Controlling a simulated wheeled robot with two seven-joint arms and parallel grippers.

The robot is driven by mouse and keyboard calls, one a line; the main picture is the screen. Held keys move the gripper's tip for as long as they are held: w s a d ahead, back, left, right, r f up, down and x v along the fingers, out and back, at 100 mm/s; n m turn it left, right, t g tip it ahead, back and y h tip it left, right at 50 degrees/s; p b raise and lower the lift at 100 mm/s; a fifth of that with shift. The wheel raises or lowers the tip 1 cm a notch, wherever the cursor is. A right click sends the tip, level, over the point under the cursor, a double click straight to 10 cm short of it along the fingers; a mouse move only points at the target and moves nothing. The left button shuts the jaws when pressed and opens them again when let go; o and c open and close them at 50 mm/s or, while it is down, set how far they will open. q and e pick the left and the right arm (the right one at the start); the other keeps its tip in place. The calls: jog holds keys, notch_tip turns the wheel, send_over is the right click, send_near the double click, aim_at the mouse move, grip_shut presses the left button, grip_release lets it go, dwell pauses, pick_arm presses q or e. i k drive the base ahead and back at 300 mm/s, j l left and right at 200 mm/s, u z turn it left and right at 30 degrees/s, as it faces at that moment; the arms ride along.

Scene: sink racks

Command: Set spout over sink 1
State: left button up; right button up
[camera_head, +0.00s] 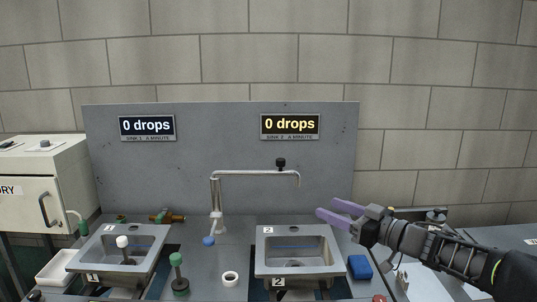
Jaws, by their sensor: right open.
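The spout (255,172) is a metal swing pipe on an upright post between the two sinks. Its arm runs to the right and its downturned end hangs over sink 2 (299,272), with a black knob on top of the arm. Sink 1 (146,278) is the steel basin on the left, marked 1, with a white-topped plug or post standing in it. My right gripper (331,214) comes in from the right with purple fingers, open and empty, right of the spout's end and apart from it. My left gripper is not in view.
Two drop displays, both reading 0 drops, hang on the grey back panel (210,160). A green-topped post (180,274), a tape roll (230,278) and a blue block (359,267) stand by the sinks. A brass fitting (167,216) lies behind sink 1. A white cabinet (40,180) stands at left.

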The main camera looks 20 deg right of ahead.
aim_at(280, 162)
jog(key=i, duration=1.05)
